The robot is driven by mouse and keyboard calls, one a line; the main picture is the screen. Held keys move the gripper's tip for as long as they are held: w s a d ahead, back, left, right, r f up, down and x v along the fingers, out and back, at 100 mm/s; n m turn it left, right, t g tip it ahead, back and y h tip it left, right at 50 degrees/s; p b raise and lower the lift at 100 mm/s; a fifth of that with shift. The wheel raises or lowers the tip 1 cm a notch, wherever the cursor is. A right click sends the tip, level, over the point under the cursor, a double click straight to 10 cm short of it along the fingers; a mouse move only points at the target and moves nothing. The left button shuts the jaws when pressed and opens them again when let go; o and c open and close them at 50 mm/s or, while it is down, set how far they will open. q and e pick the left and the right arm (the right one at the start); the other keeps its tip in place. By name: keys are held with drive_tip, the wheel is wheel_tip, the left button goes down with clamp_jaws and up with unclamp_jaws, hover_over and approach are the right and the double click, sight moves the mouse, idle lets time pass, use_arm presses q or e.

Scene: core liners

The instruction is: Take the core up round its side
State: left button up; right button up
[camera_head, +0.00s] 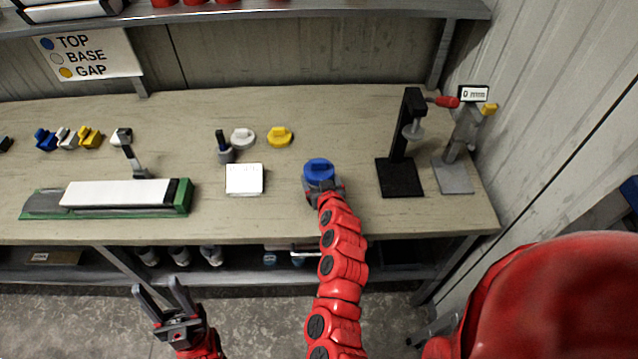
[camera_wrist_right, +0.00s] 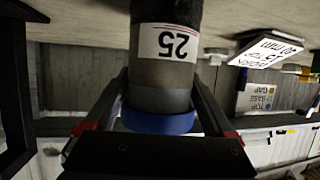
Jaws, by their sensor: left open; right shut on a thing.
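The core is a dark grey cylinder (camera_wrist_right: 165,75) with a white label reading 25 and a blue cap (camera_head: 319,170) on its upper end. The right wrist view is upside down, so the cap (camera_wrist_right: 158,121) shows at the bottom there. My right gripper (camera_head: 325,190) is shut on the core's side, one finger on each side just under the cap. The core looks upright; its foot is out of frame, so I cannot tell if it touches the bench. My left gripper (camera_head: 163,296) is open and empty, low in front of the bench.
On the bench (camera_head: 290,220), a green-ended tray with a white insert (camera_head: 118,193) lies left. A black press stand (camera_head: 402,178) and a grey stand (camera_head: 453,176) rise at right.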

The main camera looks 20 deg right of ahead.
drive_tip(key=shift+s+a+p, duration=0.2)
drive_tip(key=shift+s+a, duration=0.1)
drive_tip(key=shift+s, duration=0.65)
drive_tip(key=shift+s+a+p, duration=0.25)
drive_tip(key=shift+s, duration=0.7)
drive_tip(key=shift+s+a+p, duration=0.2)
drive_tip(key=shift+s+a, duration=0.1)
drive_tip(key=shift+s, duration=0.65)
drive_tip(key=s+a+p, duration=0.2)
drive_tip(key=s+p, duration=0.1)
drive_tip(key=s, duration=0.5)
drive_tip(key=shift+s+a, duration=0.2)
drive_tip(key=shift+s, duration=0.15)
drive_tip(key=shift+r, duration=0.1)
drive_tip(key=shift+r+p, duration=2.25)
drive_tip(key=shift+r, duration=0.25)
